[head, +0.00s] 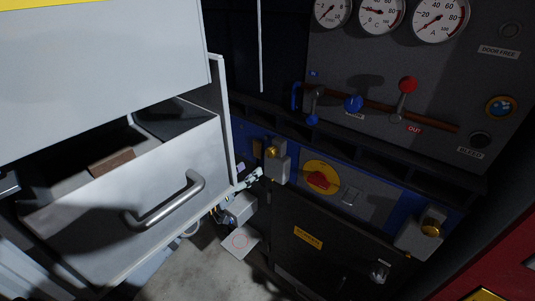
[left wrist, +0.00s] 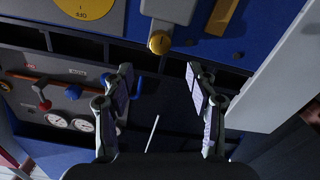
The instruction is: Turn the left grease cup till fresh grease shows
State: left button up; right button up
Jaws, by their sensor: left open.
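The left grease cup has a brass cap (head: 271,152) on a grey block, on the blue strip of the machine left of a yellow disc with a red knob (head: 320,179). In the left wrist view its round brass cap (left wrist: 159,42) shows beyond the fingertips, roughly centred between them. My left gripper (head: 254,177) is just below and left of the cup, partly hidden by the drawer cabinet. Its two fingers stand wide apart and empty in the left wrist view (left wrist: 160,82). I cannot see any grease at the cup. My right gripper is not in view.
A pale cabinet with an open drawer (head: 160,220) stands close on the left. A second brass cup (head: 430,228) sits at the right. Above are a copper pipe with levers (head: 380,110) and gauges (head: 440,20). A dark door (head: 325,235) is below.

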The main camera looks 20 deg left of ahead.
aim_at(269, 154)
pick_arm(q)
jog(key=x, duration=1)
jog(key=shift+w, duration=0.1)
jog(key=shift+f, duration=0.1)
jog(key=c, duration=1.1)
jog(key=shift+f+m+b, duration=0.2)
jog(key=shift+m+b, duration=0.2)
jog(key=shift+b, duration=0.25)
jog(key=shift+c, duration=0.2)
jog(key=m+b, duration=0.8)
jog(key=b, duration=0.4)
jog(key=shift+f, duration=0.1)
jog(key=shift+r+m+b, duration=0.2)
jog(key=shift+m+b, duration=0.95)
jog(key=shift+m, duration=0.25)
jog(key=shift+r, duration=0.1)
